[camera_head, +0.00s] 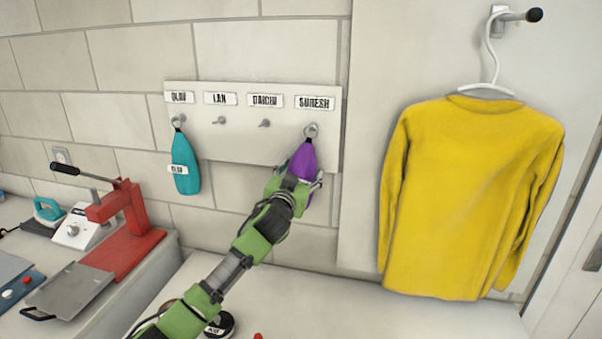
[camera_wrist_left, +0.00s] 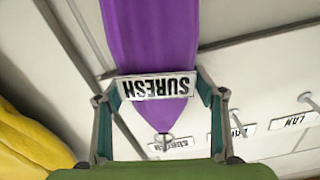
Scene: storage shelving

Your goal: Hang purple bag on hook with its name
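The purple bag (camera_head: 304,160) is at the rightmost hook (camera_head: 310,130), under the SURESH sign (camera_head: 314,103). The ring at its top meets that hook; whether it is fully over the peg is hard to tell. My left gripper (camera_head: 299,182) is at the bag's lower part and covers some of it. In the left wrist view the purple bag (camera_wrist_left: 150,35) carries a SURESH label (camera_wrist_left: 157,86), upside down. The fingers (camera_wrist_left: 158,88) sit against both sides of the bag at this label, seemingly shut on it. My right gripper is not in view.
A teal bag (camera_head: 185,165) hangs at the leftmost hook. The hooks under the LAN (camera_head: 220,99) and DAICHI (camera_head: 265,101) signs are empty. A yellow shirt (camera_head: 470,200) hangs at the right. A red press (camera_head: 120,225) stands at the left.

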